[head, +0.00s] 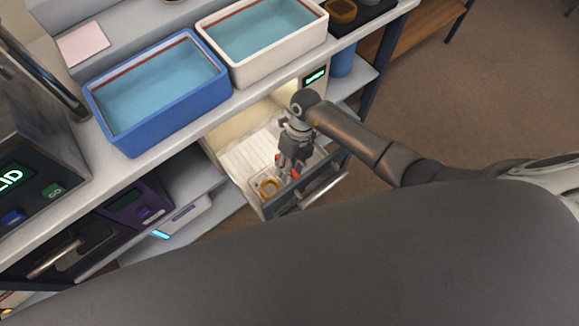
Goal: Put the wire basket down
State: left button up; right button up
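My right gripper (287,175) points down into a pulled-out drawer (245,158) under the counter. Its dark fingers and reddish tips are small here, and I cannot tell whether they are open or shut. A small wire basket (258,189) seems to be in the front part of the drawer, right by the fingertips, with an orange-brown ring (269,187) in it. The gripper hides part of the basket. I cannot tell whether the basket rests on the drawer floor or whether the fingers touch it. My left gripper is not in view.
A blue tub (158,135) and a white tub (272,72), both with bluish liquid, stand on the counter above the drawer. The drawer's front with its handle (323,187) sticks out. A dark machine (30,150) stands at left. The brown floor (490,100) is open at right.

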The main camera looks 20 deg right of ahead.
jog(key=shift+r, duration=0.1)
jog(key=v, duration=0.7)
jog(key=shift+r, duration=0.3)
jog(key=shift+d, duration=0.1)
dwell(0.4)
